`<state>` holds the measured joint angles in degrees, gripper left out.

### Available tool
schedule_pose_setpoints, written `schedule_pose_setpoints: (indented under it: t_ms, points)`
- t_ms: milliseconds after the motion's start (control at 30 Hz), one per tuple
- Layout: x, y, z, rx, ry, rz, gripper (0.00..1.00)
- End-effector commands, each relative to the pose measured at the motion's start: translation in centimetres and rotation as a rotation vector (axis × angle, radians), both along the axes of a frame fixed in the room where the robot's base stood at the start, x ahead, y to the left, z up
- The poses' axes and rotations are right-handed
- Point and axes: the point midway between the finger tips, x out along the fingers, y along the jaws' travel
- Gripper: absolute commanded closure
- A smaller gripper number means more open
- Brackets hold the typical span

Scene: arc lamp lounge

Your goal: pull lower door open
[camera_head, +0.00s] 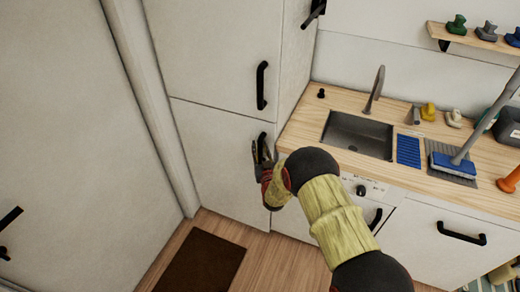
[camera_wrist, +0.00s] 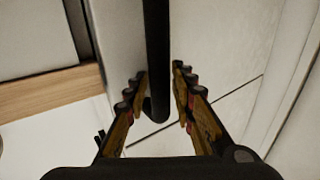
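The lower door (camera_head: 215,165) is a white panel of a tall cabinet and looks closed, flush with its frame. Its black vertical bar handle (camera_head: 262,143) sits near the door's right edge; my gripper partly covers it. My gripper (camera_head: 262,155) is at this handle with its fingers spread. In the wrist view, the handle (camera_wrist: 157,60) runs down between the two fingers of my gripper (camera_wrist: 159,72), one on each side. Narrow gaps seem to show beside the bar; I cannot tell whether either finger touches it.
The upper door (camera_head: 215,50) with its own black handle (camera_head: 262,86) is above. A wooden counter (camera_head: 310,115) with a sink (camera_head: 357,135) stands at the right. A dark mat (camera_head: 200,264) lies on the floor below. A white wall panel (camera_head: 75,130) stands at the left.

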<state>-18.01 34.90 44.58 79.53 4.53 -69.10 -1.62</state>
Motion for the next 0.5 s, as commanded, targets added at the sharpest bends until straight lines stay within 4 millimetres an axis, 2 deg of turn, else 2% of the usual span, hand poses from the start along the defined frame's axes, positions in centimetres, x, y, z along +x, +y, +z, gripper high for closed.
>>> schedule_pose_setpoints:
  t_ms: [67,500]
  points:
    - [-0.02,0.0,0.0,0.0,0.0,0.0,0.75]
    - [-0.04,0.0,-0.03,0.0,0.001,0.0,1.0]
